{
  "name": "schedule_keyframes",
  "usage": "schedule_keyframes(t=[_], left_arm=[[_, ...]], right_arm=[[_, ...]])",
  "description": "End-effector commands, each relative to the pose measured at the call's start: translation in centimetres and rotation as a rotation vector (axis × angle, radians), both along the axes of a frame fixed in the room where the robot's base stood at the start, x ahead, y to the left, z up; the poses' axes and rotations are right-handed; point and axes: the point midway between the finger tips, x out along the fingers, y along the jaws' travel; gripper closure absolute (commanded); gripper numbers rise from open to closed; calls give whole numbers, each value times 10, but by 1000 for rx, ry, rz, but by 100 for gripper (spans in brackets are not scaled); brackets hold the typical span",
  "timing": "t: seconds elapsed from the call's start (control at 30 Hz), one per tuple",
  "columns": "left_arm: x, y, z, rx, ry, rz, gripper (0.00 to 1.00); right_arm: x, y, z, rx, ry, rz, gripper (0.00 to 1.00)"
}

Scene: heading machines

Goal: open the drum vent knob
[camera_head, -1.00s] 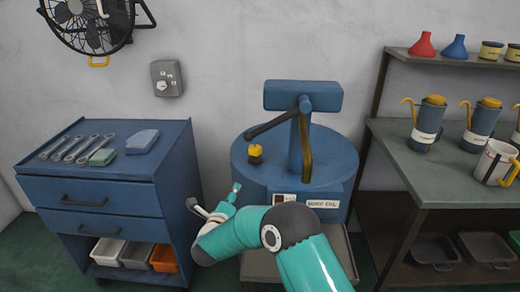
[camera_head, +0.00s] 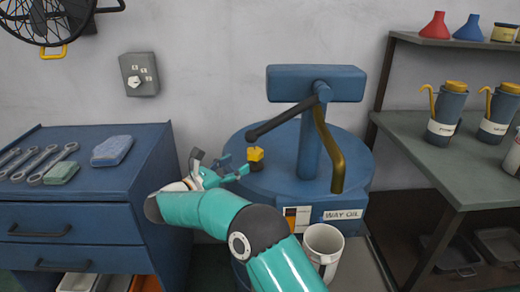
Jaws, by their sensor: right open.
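The blue drum (camera_head: 345,180) stands at the centre with a "WAY OIL" label on its front. The yellow vent knob (camera_head: 255,159) sits on a dark base on the left part of the drum top. My right gripper (camera_head: 224,166) is open just left of the knob and slightly lower in the picture. One teal fingertip appears close to the knob's base; I cannot tell whether they touch. Nothing shows between the fingers. My right arm comes up from the bottom and covers part of the drum's front left side. My left gripper is not in view.
A pump with a dark lever (camera_head: 285,122) and a brass spout (camera_head: 328,150) rises from the drum behind and right of the knob. A blue cabinet (camera_head: 120,190) is left, a shelved bench (camera_head: 420,150) right.

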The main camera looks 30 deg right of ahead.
Motion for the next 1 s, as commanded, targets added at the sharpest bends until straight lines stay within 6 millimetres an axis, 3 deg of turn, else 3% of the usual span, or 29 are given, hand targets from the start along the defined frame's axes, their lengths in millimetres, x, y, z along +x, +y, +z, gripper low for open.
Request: schedule_keyframes(t=[0.2, 0.5, 0.97, 1.0], left_arm=[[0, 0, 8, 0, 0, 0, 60], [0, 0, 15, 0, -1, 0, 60], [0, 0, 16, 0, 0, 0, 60], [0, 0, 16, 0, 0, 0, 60]], right_arm=[[11, -49, 2, -1, 0, -2, 39], [24, -95, 1, 0, 0, 2, 39], [28, -104, 0, -1, 2, 7, 39], [28, -104, 0, -1, 2, 7, 46]])
